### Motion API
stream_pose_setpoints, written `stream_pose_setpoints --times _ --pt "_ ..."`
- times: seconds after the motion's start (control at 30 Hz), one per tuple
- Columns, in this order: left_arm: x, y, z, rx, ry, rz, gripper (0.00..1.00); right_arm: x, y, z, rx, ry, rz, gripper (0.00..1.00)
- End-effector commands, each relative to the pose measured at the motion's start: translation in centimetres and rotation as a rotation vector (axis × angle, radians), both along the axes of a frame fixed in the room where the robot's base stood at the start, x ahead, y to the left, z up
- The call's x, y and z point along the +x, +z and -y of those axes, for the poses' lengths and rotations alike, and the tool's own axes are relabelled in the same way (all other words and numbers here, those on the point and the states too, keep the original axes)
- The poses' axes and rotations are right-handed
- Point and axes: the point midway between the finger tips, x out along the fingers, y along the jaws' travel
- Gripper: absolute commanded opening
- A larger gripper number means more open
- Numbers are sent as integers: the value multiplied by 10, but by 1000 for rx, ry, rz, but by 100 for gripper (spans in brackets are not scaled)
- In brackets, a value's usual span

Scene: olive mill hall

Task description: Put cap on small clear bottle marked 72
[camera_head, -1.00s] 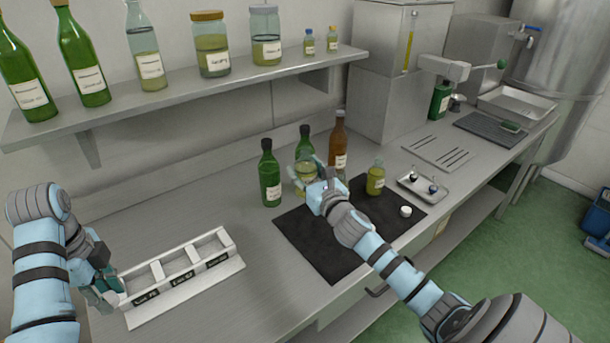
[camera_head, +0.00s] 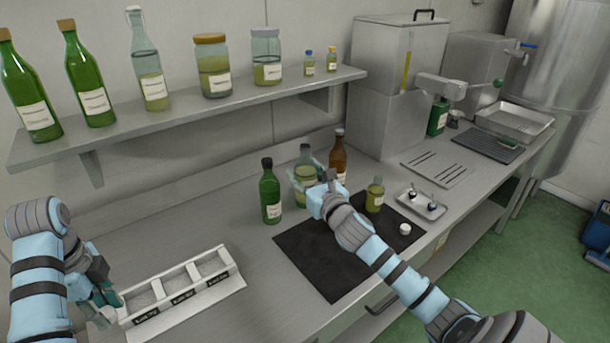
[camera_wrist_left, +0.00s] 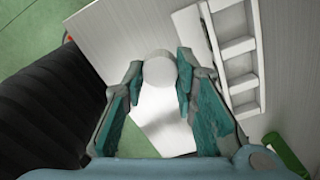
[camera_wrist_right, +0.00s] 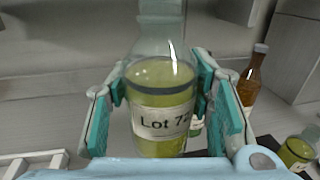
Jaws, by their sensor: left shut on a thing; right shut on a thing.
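The small clear bottle (camera_wrist_right: 165,95) has a clear, open-looking neck, yellow-green liquid and a label reading "Lot 72", its last digit partly cut off. My right gripper (camera_head: 312,188) is shut around its body and holds it upright; in the head view the bottle (camera_head: 302,183) is partly hidden by the gripper. My left gripper (camera_head: 112,305) is shut on a round white cap (camera_wrist_left: 158,70), seen between its fingertips in the left wrist view. This gripper is beside the left end of the white rack (camera_head: 215,285), well apart from the bottle.
A dark mat (camera_head: 320,265) lies on the steel counter. On it stand a small oil bottle (camera_head: 375,197) and another white cap (camera_head: 404,229). A green bottle (camera_head: 270,195) and a brown bottle (camera_head: 339,155) stand nearby. A small tray (camera_head: 421,205) is at right.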

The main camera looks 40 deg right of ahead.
Motion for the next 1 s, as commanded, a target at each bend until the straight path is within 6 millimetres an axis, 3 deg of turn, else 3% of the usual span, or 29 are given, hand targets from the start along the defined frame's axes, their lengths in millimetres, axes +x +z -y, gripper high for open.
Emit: stream_pose_setpoints --times 0.23,0.27,0.53,1.0 --pt "0 0 0 0 0 0 16 0 1 0 -1 1 2 5" --pt "0 0 0 0 0 0 16 0 1 0 0 1 2 43" --pt "0 0 0 0 0 0 16 0 1 0 0 1 2 0" --pt "0 0 1 0 -2 0 16 -1 0 1 -1 -1 2 0"
